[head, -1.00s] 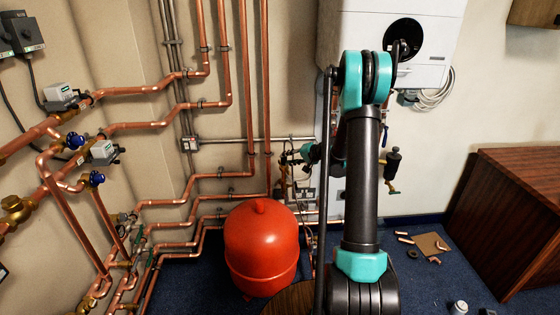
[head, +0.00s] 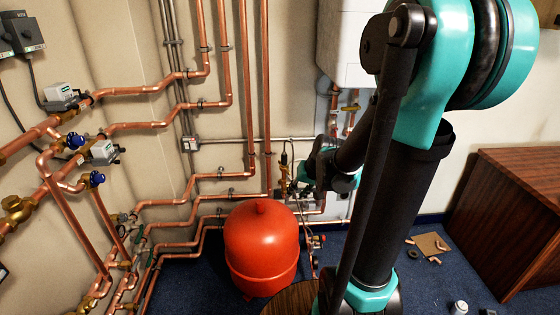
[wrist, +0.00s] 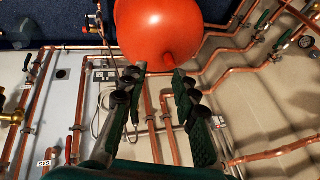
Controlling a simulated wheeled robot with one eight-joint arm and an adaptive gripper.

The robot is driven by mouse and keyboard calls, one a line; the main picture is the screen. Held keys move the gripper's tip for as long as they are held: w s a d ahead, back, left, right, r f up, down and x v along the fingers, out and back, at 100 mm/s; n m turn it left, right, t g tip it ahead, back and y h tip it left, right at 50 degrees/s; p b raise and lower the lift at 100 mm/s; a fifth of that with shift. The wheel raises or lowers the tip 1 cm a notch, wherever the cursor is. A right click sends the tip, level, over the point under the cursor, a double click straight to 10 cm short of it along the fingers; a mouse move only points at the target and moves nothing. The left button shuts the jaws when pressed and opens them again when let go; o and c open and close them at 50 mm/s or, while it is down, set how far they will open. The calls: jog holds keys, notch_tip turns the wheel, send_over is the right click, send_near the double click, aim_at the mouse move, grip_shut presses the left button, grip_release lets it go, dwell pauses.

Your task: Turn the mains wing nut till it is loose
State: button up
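I cannot make out the mains wing nut in either view; it is hidden or too small to tell. In the wrist view my gripper (wrist: 156,68) is open, with its two fingers apart and nothing between them. Beyond the fingers are the orange-red vessel (wrist: 158,28) and vertical copper pipes (wrist: 165,120) on the pale wall. In the head view my arm reaches toward the pipework by the back wall, right of the vessel (head: 261,245). The gripper's fingers are not clear there.
Copper pipes (head: 150,125) with blue-handled valves (head: 75,141) line the left wall. A white boiler (head: 345,45) hangs at the back, partly behind my arm. A wooden cabinet (head: 510,210) stands right. Pipe scraps lie near a brown board (head: 430,244) on the blue floor.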

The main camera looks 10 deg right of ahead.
jog(key=w+d+r+n+h, duration=0.2)
jog(key=w+d+r, duration=0.1)
jog(key=w, duration=0.2)
jog(key=n, duration=0.3)
send_over(280, 161)
jog(key=s+d, duration=0.2)
jog(key=s, duration=0.4)
jog(key=shift+y, duration=0.3)
notch_tip(280, 161, down, 5)
jog(key=shift+a+r, duration=0.1)
jog(key=x, duration=1.6)
jog(key=shift+s+f, duration=0.25)
jog(key=shift+f, duration=0.25)
jog(key=shift+g, duration=0.3)
jog(key=shift+c, duration=0.6)
grip_shut()
